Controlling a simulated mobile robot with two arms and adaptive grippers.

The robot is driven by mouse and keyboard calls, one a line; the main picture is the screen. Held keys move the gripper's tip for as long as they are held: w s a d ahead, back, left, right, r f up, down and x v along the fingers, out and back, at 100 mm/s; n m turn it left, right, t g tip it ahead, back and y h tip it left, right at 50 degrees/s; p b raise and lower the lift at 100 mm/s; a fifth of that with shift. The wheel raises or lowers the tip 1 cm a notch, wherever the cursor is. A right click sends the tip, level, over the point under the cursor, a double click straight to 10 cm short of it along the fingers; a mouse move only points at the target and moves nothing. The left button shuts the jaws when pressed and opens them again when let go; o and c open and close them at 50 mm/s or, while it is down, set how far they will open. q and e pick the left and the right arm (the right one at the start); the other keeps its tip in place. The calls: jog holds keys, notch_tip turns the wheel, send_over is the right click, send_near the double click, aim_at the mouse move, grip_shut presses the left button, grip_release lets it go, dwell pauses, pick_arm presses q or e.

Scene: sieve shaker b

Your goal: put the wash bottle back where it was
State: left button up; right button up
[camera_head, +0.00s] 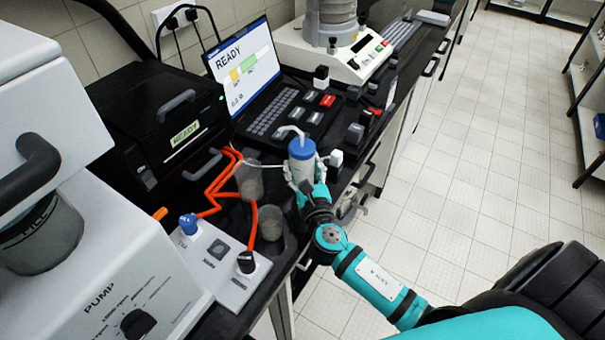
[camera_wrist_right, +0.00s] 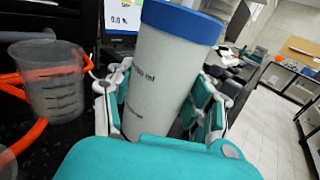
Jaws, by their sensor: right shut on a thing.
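The wash bottle (camera_head: 302,158) is white with a blue cap and a bent white spout. It is near the bench's front edge, in front of the laptop. My right gripper (camera_head: 308,185) is shut around its body. In the right wrist view the bottle (camera_wrist_right: 158,75) stands a little tilted between the fingers of the right gripper (camera_wrist_right: 160,110), with its blue collar above them. The bottle's base is hidden by the gripper, so I cannot tell whether it touches the bench. My left gripper does not show in either view.
Two grey beakers stand left of the bottle, one behind (camera_head: 249,182) and one nearer (camera_head: 270,222); a beaker also shows in the wrist view (camera_wrist_right: 50,85). Orange tubing (camera_head: 222,180) runs beside them. A laptop (camera_head: 245,70) and several small dark blocks crowd the bench behind.

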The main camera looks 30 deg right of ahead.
aim_at(303, 177)
notch_tip(303, 177, down, 3)
jog(key=shift+f+b, duration=0.15)
jog(key=shift+b, duration=0.3)
jog(key=shift+f, duration=0.25)
jog(key=o, duration=0.6)
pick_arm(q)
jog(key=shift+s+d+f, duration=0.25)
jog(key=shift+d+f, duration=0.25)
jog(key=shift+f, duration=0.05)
pick_arm(e)
jog(key=shift+o, duration=0.4)
